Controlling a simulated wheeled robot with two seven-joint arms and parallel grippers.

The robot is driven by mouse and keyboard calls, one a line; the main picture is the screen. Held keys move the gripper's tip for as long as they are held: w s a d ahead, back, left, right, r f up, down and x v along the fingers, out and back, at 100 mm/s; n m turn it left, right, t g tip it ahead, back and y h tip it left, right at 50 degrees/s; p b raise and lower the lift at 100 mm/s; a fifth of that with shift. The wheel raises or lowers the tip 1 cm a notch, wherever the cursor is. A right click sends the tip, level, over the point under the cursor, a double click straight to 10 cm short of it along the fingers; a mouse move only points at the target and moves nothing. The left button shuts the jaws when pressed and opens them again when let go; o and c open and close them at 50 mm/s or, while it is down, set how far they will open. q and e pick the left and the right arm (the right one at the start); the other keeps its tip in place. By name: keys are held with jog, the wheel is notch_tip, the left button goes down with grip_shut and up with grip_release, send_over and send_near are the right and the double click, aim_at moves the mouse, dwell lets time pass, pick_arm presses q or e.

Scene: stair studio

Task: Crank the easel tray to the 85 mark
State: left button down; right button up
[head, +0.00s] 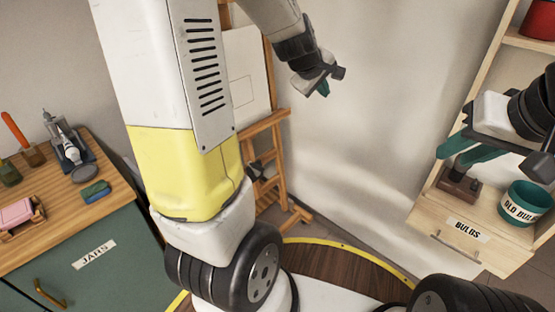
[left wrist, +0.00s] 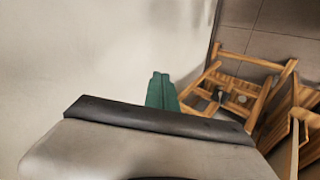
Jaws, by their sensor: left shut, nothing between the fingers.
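The wooden easel (head: 270,120) stands behind my arm with a pale board (head: 245,85) on it; my arm hides much of it. A small dark and grey part (head: 262,170) shows low on the easel; I cannot tell whether it is the crank. No scale or 85 mark is readable. The easel's wooden frame (left wrist: 262,98) also shows at the right of the left wrist view. My left gripper (head: 324,90) is shut and empty, to the right of the easel before the bare wall. My right gripper (head: 447,163) is open at the right, above the bulbs drawer.
A green cabinet (head: 120,255) labelled JARS stands at left, its wooden top holding bottles, a sponge (head: 96,191) and a pink block (head: 16,213). At right, a wooden shelf unit (head: 425,215) has a BULBS drawer and a teal pot (head: 525,203). The wall between is clear.

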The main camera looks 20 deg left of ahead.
pick_arm(q)
jog(key=w+a+f+n+y, duration=0.25)
jog(key=w+f+n, duration=0.3)
jog(key=f, duration=0.35)
jog(key=w+a+f+n+y, duration=0.2)
jog(key=w+a+f+n, duration=0.2)
jog(key=w+f, duration=0.4)
jog(key=s+a+f+n+y, duration=0.1)
jog(key=a+f+n+y, duration=0.25)
jog(key=f, duration=0.45)
jog(key=s+a+f+n+y, duration=0.1)
jog(key=a+f+n+y, duration=0.2)
jog(key=f, duration=0.6)
jog(key=s+a+f+n+t+y, duration=0.1)
jog(key=s+a+f+n+y, duration=0.1)
jog(key=s+a+f, duration=0.35)
jog(key=s+a+f+n+y, duration=0.2)
jog(key=s+f+y, duration=0.1)
jog(key=s+f, duration=0.5)
jog(key=w+a, duration=0.6)
jog(key=w, duration=0.4)
jog(key=shift+w+f, duration=0.15)
jog(key=shift+w, duration=0.05)
